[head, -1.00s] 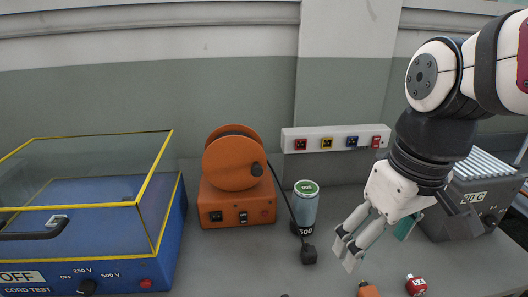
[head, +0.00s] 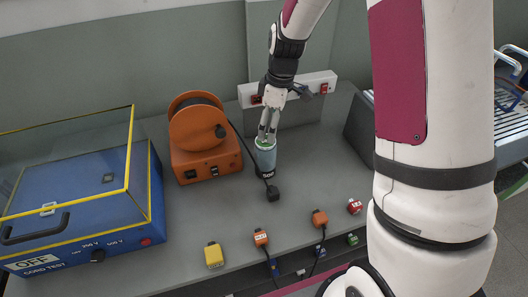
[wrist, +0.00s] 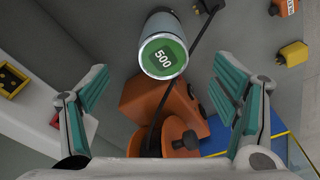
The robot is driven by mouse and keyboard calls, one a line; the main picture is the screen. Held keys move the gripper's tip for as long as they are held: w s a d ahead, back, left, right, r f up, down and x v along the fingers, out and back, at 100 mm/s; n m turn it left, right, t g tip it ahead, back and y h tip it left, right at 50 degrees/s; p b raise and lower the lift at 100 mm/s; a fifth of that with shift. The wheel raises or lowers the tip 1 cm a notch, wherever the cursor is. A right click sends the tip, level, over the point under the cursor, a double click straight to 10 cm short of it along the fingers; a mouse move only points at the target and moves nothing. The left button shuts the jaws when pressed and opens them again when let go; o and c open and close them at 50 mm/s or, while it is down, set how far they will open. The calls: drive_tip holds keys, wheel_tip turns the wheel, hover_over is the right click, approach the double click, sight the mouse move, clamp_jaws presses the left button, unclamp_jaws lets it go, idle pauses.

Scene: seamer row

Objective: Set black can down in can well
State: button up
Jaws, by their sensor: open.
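I see no black can and no can well in these views. The nearest can-like thing is a grey-blue cylinder (head: 265,160) with a green top and a black base band marked 500, upright on the grey bench. My gripper (head: 268,132) is right above it, fingers pointing down at its top. In the wrist view the open fingers (wrist: 161,72) are spread to either side, with the cylinder's green top marked 500 (wrist: 163,57) in the gap. I see no grip on it; whether a finger touches it I cannot tell.
An orange reel unit (head: 205,160) with a black cord stands left of the cylinder; the cord's plug (head: 273,194) lies in front. A blue cord tester (head: 85,205) is at left. A socket strip (head: 318,86) is behind. Small coloured plugs, including a yellow one (head: 214,255), line the front.

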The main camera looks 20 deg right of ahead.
sight(264, 153)
drive_tip(key=f, duration=0.7)
drive_tip(key=shift+w+a+f, duration=0.15)
drive_tip(key=shift+w+a, duration=0.1)
drive_tip(key=shift+a, duration=0.15)
drive_tip(key=shift+w+a+f+p, duration=0.1)
drive_tip(key=shift+a+f+p, duration=0.15)
drive_tip(key=shift+f, duration=0.6)
drive_tip(key=shift+a+f+p, duration=0.1)
drive_tip(key=shift+f+p, duration=0.15)
drive_tip(key=shift+f, duration=0.65)
drive_tip(key=shift+w+a+f+p, duration=0.1)
drive_tip(key=shift+a+f+p, duration=0.15)
drive_tip(key=shift+f, duration=0.6)
clamp_jaws()
